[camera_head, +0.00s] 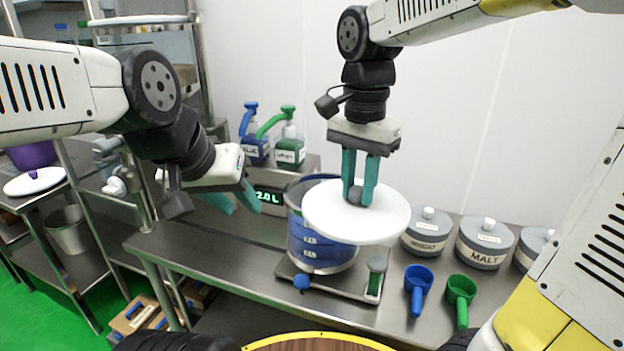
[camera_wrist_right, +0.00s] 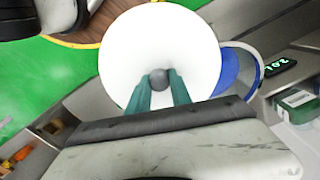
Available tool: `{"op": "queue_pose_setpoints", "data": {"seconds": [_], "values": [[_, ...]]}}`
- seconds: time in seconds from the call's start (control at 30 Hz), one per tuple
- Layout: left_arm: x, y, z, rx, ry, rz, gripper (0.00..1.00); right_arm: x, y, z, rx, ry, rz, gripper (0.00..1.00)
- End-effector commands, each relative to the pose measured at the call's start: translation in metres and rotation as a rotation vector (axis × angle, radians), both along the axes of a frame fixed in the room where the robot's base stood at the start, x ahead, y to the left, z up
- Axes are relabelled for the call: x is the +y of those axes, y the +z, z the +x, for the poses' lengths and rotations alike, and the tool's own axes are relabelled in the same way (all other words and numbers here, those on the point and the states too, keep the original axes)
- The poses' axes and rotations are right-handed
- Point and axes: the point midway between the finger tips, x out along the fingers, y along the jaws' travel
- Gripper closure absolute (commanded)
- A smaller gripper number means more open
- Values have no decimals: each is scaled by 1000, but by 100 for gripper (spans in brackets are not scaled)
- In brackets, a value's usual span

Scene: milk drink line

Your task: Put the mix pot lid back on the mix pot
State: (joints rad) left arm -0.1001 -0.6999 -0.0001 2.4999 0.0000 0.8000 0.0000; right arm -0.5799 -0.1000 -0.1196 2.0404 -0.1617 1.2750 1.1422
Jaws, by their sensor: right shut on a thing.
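The mix pot lid (camera_head: 335,222) is a white disc with a grey knob. My right gripper (camera_head: 358,194) is shut on the knob and holds the lid a little above the mix pot and toward its right side. The lid also shows in the right wrist view (camera_wrist_right: 160,35), with the knob between the fingertips (camera_wrist_right: 160,82). The mix pot (camera_head: 308,240) is a metal pot with blue bands, standing on a scale; the lid hides part of its opening. A bit of the pot shows in the wrist view (camera_wrist_right: 240,72). My left gripper (camera_head: 240,204) is open and empty, left of the pot.
A display reading 2.0 L (camera_head: 270,197) and blue (camera_head: 254,140) and green (camera_head: 290,145) pump bottles stand behind the pot. Grey canisters (camera_head: 484,242) stand right. Blue (camera_head: 417,285) and green (camera_head: 460,295) scoops lie at the front right. The bench is clear left of the pot.

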Motion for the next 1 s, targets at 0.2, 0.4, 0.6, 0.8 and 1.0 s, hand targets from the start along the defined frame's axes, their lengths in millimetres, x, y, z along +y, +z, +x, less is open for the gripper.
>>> {"op": "queue_pose_setpoints", "data": {"seconds": [0.2,0.4,0.6,0.8,1.0], "values": [[0,0,0,0,0,0,64,20,-6,48,3,0,-3,100],[0,0,0,0,0,0,64,39,-11,98,2,0,-2,100],[0,0,0,0,0,0,64,51,-14,129,1,-1,-2,100],[0,0,0,0,0,0,64,56,-15,141,1,-1,-1,100],[0,0,0,0,0,0,64,57,-43,142,5,1,-1,100]]}}
